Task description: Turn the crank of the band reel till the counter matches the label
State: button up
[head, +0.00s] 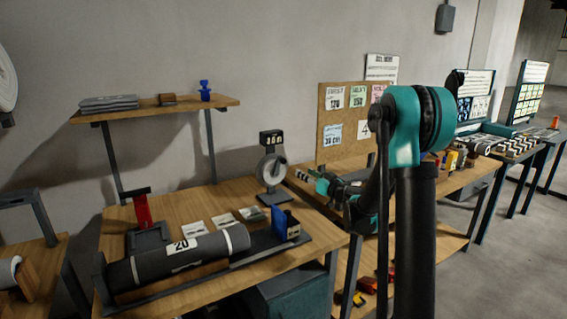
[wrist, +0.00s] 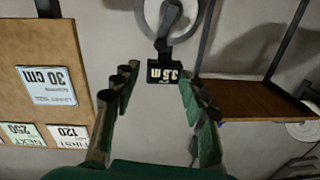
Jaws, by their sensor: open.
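The band reel (head: 271,168) is a pale disc on a dark stand at the back right of the near bench. Its black counter box (head: 271,137) sits above the disc; the digits are small. In the wrist view, turned over, the reel (wrist: 150,12) is at the top and the counter (wrist: 174,73) seems to read about 3.5 m. A dark crank arm (wrist: 166,24) shows across the disc. My gripper (head: 305,176) is open and empty, right of the reel and pointing at it. Its two fingers (wrist: 162,83) show apart from the reel in the wrist view.
A corkboard (head: 327,148) with number cards stands behind my arm; one card (wrist: 47,83) reads 30 cm. A grey roll (head: 150,264) labelled 20 lies along the bench front. A red-handled tool (head: 142,209) and a blue block (head: 286,223) stand nearby. A shelf (head: 160,107) hangs above left.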

aim_at(285, 162)
jog(key=x, duration=1.6)
jog(key=shift+w+a, duration=0.2)
jog(key=shift+a, duration=0.1)
grip_shut()
